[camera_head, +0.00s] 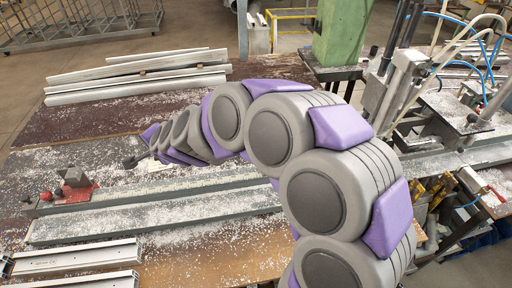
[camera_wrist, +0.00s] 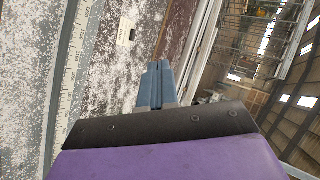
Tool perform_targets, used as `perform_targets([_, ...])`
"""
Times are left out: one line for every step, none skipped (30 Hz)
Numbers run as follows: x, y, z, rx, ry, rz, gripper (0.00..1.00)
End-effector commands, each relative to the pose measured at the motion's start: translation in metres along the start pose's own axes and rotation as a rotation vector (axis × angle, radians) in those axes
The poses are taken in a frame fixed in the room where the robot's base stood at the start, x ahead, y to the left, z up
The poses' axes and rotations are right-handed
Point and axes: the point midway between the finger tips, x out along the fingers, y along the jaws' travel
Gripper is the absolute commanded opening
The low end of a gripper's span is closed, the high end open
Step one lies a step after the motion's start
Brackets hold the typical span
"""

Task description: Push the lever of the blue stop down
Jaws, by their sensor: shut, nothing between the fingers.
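I cannot make out the blue stop or its lever in either view; my arm covers part of the bench in the head view. My gripper (camera_head: 130,162) is at the far left end of my arm, above the bench. In the wrist view its two slate-blue fingers (camera_wrist: 154,68) lie side by side, shut, with nothing seen between them. A measuring scale strip (camera_wrist: 68,85) runs along the left of the wrist view, apart from the fingers.
A red clamp piece with a grey block (camera_head: 75,188) sits at the left end of the long grey profile rail (camera_head: 165,212). White profiles (camera_head: 135,78) lie stacked at the back. Machinery with hoses (camera_head: 420,90) stands right. White chips cover the bench.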

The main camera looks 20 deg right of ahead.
Motion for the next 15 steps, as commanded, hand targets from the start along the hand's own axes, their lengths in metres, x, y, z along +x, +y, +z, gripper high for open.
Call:
perform_targets([0.013, 0.001, -0.005, 0.048, 0.035, -0.006, 0.00])
perform_targets([0.018, 0.001, -0.009, 0.075, 0.059, -0.012, 0.00])
perform_targets([0.026, 0.002, -0.017, 0.115, 0.095, -0.020, 0.00])
perform_targets([0.032, 0.004, -0.021, 0.141, 0.120, -0.023, 0.00])
perform_targets([0.038, 0.005, -0.026, 0.170, 0.149, -0.027, 0.00])
perform_targets([0.045, 0.008, -0.033, 0.207, 0.184, -0.032, 0.00])
perform_targets([0.050, 0.009, -0.039, 0.234, 0.214, -0.037, 0.00])
perform_targets([0.055, 0.012, -0.044, 0.260, 0.242, -0.041, 0.00])
perform_targets([0.061, 0.017, -0.051, 0.294, 0.283, -0.043, 0.00])
perform_targets([0.065, 0.021, -0.057, 0.318, 0.314, -0.046, 0.00])
perform_targets([0.070, 0.025, -0.061, 0.342, 0.343, -0.047, 0.00])
perform_targets([0.074, 0.030, -0.069, 0.373, 0.388, -0.051, 0.00])
perform_targets([0.077, 0.036, -0.074, 0.397, 0.418, -0.051, 0.00])
perform_targets([0.081, 0.041, -0.079, 0.416, 0.451, -0.052, 0.00])
perform_targets([0.084, 0.050, -0.085, 0.444, 0.496, -0.051, 0.00])
